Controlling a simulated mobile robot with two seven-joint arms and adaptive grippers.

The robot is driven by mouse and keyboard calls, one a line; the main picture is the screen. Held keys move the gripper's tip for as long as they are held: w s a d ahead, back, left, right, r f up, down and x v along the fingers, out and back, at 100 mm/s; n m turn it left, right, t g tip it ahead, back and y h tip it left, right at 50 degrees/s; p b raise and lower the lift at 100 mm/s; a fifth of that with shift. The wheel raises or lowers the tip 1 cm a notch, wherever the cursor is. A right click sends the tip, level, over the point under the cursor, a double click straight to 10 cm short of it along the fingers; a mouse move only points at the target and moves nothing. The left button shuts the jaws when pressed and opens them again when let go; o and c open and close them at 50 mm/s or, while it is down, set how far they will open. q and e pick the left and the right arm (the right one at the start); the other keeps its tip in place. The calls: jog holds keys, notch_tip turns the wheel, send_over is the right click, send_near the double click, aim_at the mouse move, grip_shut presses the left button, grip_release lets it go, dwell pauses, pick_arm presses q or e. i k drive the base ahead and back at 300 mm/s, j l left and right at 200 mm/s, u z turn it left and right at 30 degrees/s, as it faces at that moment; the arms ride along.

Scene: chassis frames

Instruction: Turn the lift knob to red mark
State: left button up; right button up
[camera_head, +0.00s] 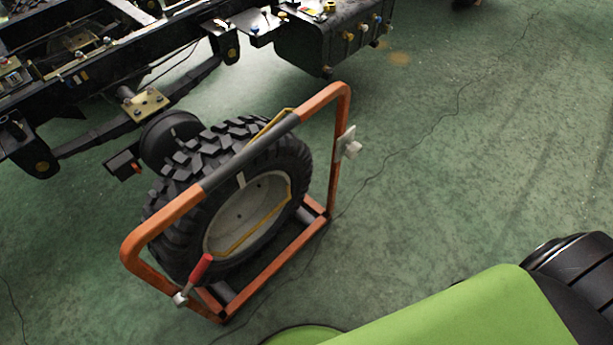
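An orange tubular wheel lift (168,217) stands on the floor around a large black tyre (205,165) with a pale rim. A small light-grey knob (353,149) on a plate sticks out from the lift's right upright. A lever with a red grip (201,268) is at the lift's lower left upright, its grip tilted up and to the right. I cannot make out a separate red mark near the grey knob, and I cannot tell for sure which of the two parts is the lift knob. Neither of my grippers is in view.
A black vehicle chassis (88,65) fills the upper left, with a black tank (310,45) at the top. An axle hub (170,140) sits behind the tyre. Green floor (480,140) is clear to the right, with thin dark lines across it.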

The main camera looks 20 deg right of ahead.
aim_at(354, 148)
jog(key=i+l+u, duration=0.1)
jog(key=l, duration=1.5)
jog(key=i+u, duration=0.05)
